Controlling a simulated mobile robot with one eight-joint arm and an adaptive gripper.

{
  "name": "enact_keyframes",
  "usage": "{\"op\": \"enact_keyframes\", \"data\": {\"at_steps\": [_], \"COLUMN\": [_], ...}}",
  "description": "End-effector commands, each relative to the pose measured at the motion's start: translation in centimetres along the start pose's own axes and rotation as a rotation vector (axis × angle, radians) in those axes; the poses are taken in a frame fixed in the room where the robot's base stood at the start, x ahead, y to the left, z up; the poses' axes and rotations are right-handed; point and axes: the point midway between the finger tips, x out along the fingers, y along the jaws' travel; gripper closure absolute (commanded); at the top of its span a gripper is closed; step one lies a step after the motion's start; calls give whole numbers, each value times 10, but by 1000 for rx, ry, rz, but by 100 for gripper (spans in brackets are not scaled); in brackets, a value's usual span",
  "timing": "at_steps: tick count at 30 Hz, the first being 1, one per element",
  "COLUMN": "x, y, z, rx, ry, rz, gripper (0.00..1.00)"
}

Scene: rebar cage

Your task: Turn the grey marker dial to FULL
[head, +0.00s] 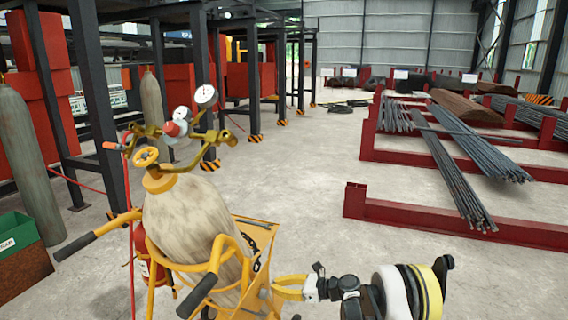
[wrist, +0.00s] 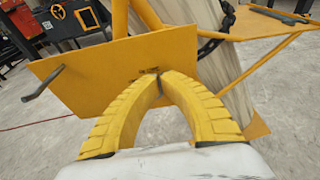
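In the wrist view, a small grey piece, seemingly the marker dial (wrist: 160,84), shows between my fingertips on a tilted yellow plate (wrist: 85,83). Tiny dark lettering sits just above it, too small to read. My gripper (wrist: 160,77) has its two yellow fingers arched together, tips drawn in around the grey piece, which they mostly hide. I cannot tell which way the dial points. In the head view my gripper (head: 277,288) reaches in from the right to the yellow cylinder cart (head: 215,268); the dial is not distinguishable there.
The cart carries a gas cylinder (head: 187,222) with gauges (head: 205,95) and a chain. A grey hook-shaped bar (wrist: 43,85) sticks out at the plate's left. A red rack (head: 440,222) with rebar bundles stands to the right. The floor between is clear.

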Motion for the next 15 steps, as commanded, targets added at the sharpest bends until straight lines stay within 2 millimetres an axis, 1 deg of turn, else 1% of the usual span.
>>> {"op": "enact_keyframes", "data": {"at_steps": [3,7,9,15], "x": [-17,-31,-34,-35], "y": [0,0,0,0], "z": [-4,-8,-9,-9], "rx": [1,1,1,1], "ry": [0,0,0,0], "rz": [-1,-1,0,1], "gripper": [100,100,100,100]}}
